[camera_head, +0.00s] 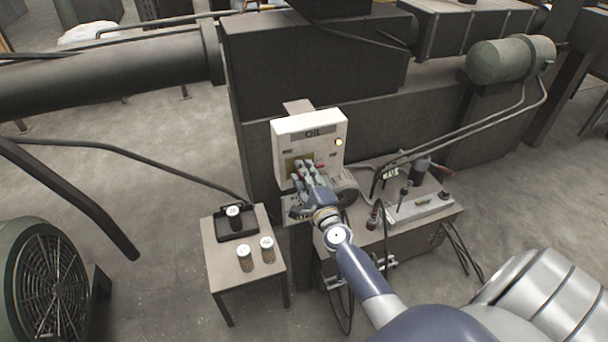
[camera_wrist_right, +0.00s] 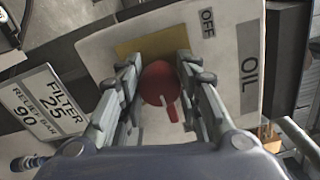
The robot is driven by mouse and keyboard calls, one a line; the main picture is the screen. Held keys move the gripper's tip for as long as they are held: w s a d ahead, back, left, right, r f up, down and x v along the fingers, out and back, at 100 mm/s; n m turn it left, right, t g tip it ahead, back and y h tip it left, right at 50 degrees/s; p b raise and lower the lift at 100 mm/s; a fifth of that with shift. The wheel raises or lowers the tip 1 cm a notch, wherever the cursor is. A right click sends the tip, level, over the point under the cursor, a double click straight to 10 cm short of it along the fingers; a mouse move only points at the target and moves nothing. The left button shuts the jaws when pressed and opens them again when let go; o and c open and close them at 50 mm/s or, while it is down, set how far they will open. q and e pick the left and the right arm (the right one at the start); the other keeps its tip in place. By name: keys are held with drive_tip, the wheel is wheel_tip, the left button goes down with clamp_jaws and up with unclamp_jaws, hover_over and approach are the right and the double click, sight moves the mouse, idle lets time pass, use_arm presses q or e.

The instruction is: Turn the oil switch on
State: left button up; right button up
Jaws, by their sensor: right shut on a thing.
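The oil box (camera_head: 310,130) is a white panel labelled OIL, with a small pale-yellow lamp (camera_head: 339,142) at its upper right. In the right wrist view, the red switch (camera_wrist_right: 157,82) is a round knob with a short lever pointing down and slightly right. It sits in front of a yellow plate (camera_wrist_right: 152,42). The OFF label (camera_wrist_right: 208,23) is up and right of the knob; no ON label shows. My right gripper (camera_head: 303,170) is at the panel, and its fingers (camera_wrist_right: 158,85) are shut on the switch from both sides. My left gripper is out of view.
A small table (camera_head: 228,278) with several cans stands left of the box. A bench (camera_head: 435,217) with tools and hoses is to the right. A large dark machine (camera_head: 320,70) rises behind. A sign (camera_wrist_right: 45,102) reading FILTER 25 is beside the panel.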

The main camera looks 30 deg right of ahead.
drive_tip(key=o, duration=1)
drive_tip(key=shift+o, duration=0.2)
drive_tip(key=shift+s, duration=0.1)
drive_tip(key=v, duration=1.1)
drive_tip(key=shift+s, duration=0.4)
